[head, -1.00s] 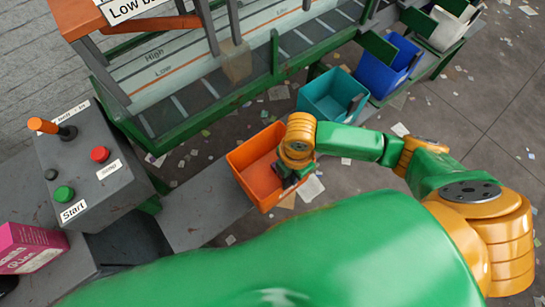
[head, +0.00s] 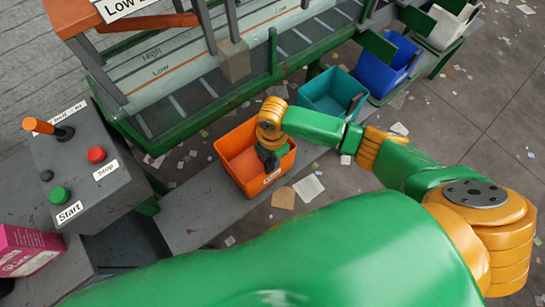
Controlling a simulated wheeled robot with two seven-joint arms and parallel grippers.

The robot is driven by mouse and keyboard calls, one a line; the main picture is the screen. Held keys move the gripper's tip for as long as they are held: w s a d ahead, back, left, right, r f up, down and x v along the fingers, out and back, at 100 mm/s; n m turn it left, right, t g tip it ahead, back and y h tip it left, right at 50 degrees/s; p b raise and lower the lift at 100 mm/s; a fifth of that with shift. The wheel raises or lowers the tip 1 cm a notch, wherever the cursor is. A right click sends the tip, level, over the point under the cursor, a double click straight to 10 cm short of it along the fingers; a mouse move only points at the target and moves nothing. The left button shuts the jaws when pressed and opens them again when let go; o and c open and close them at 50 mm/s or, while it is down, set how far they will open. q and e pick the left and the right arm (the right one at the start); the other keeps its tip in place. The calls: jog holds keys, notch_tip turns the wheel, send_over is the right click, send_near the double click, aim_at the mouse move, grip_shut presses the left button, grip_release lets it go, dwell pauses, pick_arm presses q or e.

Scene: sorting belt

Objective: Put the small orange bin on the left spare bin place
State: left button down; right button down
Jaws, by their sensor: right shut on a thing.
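The small orange bin (head: 236,146) is in the middle of the head view, upright or nearly so, with a small white label on its near side. My right gripper (head: 270,163) is shut on the orange bin at its right side; the fingertips are partly hidden by the wrist and the bin. The bin is over or beside the grey ledge (head: 198,210); I cannot tell whether it touches it. No marking of the left spare bin place can be made out. My left gripper is not in view.
A teal bin (head: 318,88) and a blue bin (head: 385,68) stand along the green belt frame (head: 190,128), with a white bin (head: 448,25) beyond. A control box (head: 85,165) with a lever and buttons is at left, a pink box (head: 28,250) below it. Paper scraps litter the floor.

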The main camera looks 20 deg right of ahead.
jog(key=c, duration=0.8)
grip_release()
jog(key=shift+c, duration=0.2)
notch_tip(320, 180, up, 12)
jog(key=p, duration=0.2)
